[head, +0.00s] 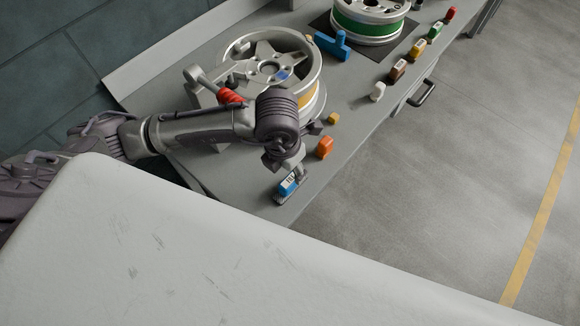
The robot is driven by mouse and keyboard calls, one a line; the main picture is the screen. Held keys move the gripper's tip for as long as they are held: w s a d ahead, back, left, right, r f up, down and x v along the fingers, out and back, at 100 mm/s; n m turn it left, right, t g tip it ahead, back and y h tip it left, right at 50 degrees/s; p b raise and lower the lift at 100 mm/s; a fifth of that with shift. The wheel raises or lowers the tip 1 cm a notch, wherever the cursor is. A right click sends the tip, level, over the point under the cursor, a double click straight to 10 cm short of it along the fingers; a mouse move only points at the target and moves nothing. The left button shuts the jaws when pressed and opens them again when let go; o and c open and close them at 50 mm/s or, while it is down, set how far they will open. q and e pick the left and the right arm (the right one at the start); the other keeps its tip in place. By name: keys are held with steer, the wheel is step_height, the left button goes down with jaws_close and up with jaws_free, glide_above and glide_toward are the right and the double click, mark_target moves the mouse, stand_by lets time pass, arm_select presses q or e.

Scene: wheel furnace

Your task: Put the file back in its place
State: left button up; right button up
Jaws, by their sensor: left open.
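I cannot make out for certain which thing is the file. My left gripper (287,170) is open, at the near end of the grey workbench (345,110). It points down just above a small blue block with a white label (288,186); I cannot tell whether they touch. An orange block (324,147) stands to the right of the gripper. A red ribbed piece (231,96) lies behind my left forearm, partly hidden. A blue T-shaped tool (332,45) lies farther back, between two wheels. My right gripper is not in view.
A silver wheel with a yellow band (307,62) stands close behind my left arm. A wheel with a green band (362,28) is farther back on a dark mat. Several coloured blocks line the bench's right edge. A pale surface (180,240) fills the foreground. The floor at right is clear.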

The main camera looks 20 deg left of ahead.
mark_target(286, 182)
arm_select(q)
steer(key=r+p, duration=0.1)
steer(key=r, duration=0.3)
steer(key=r+p, duration=0.1)
steer(key=r, duration=0.1)
steer(key=shift+s+a+p, duration=0.1)
steer(key=shift+s+p, duration=0.2)
steer(key=shift+s, duration=0.05)
steer(key=shift+f, duration=0.15)
